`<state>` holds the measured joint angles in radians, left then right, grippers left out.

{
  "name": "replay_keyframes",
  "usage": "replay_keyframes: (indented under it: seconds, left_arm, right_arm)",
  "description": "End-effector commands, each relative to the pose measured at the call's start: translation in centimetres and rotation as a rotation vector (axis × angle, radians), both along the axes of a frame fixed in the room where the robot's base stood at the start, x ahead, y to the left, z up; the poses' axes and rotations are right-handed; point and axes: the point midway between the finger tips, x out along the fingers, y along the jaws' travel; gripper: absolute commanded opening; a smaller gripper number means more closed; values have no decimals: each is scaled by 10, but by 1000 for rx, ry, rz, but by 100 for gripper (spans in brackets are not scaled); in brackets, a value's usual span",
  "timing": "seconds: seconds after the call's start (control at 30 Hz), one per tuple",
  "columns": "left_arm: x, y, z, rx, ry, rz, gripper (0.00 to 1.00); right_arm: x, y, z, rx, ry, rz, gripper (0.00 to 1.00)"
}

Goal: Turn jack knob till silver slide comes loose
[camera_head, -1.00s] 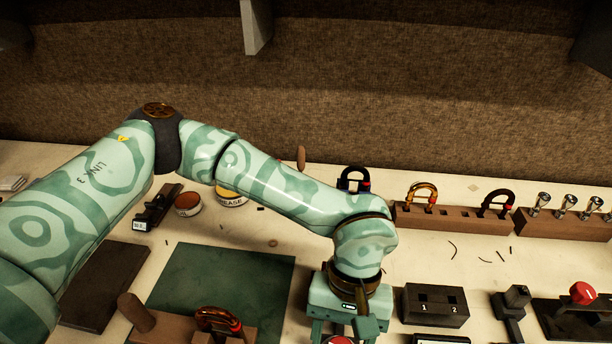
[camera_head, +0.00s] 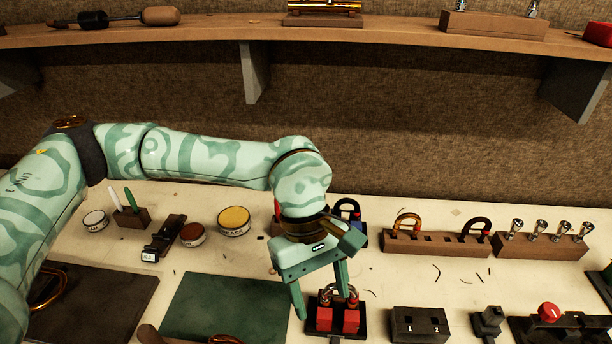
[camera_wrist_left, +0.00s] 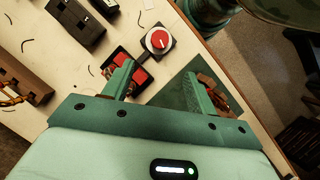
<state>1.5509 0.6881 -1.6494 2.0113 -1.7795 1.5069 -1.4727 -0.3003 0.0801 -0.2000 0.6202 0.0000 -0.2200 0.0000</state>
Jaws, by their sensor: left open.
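The jack is a dark base with two red blocks (camera_head: 324,319), near the front of the bench. A small U-shaped metal slide (camera_head: 352,294) stands at the blocks, partly behind my finger; its colour is hard to tell. In the left wrist view, the jack's round red knob (camera_wrist_left: 159,40) with a pale rim sits on a dark square, beside the red blocks (camera_wrist_left: 141,77). My left gripper (camera_head: 320,290) is open and empty, above and just behind the blocks, fingers pointing down. It also shows in the left wrist view (camera_wrist_left: 160,70), apart from the knob. My right gripper is not in view.
A black block marked 1 and 2 (camera_head: 419,322) stands right of the jack. Another red knob (camera_head: 549,312) is farther right. Wooden racks (camera_head: 434,243) line the back. A green mat (camera_head: 225,308) lies left. A shelf (camera_head: 390,39) hangs above.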

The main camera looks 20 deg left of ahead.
Motion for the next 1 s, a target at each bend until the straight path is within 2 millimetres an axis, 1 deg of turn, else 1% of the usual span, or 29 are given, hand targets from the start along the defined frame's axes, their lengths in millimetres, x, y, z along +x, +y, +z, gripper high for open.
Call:
replay_keyframes:
  seconds: [0.03, 0.23, 0.27, 0.43, 0.47, 0.57, 0.7, 0.9, 1.0]
  left_arm:
    - [4, 4, 12, -1, -3, 2, 57]
    - [15, -22, 48, -249, 21, -73, 57]
    - [20, -23, 52, -292, 29, -59, 57]
    - [46, -27, 84, -522, 49, 8, 57]
    - [51, -25, 83, -563, 60, 30, 57]
    - [70, -15, 91, -697, 77, 100, 57]
    - [97, 6, 101, -868, 85, 201, 57]
    - [123, 39, 100, -1013, 92, 322, 57]
    - [133, 54, 99, -1067, 89, 372, 57]
  right_arm:
    - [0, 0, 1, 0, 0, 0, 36]
    - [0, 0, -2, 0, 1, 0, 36]
    - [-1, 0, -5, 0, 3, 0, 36]
    - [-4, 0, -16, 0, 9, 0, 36]
    - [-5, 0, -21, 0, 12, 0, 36]
    - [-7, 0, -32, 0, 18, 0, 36]
    - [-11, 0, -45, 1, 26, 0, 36]
    - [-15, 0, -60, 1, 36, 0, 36]
    - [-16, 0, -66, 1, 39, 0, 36]
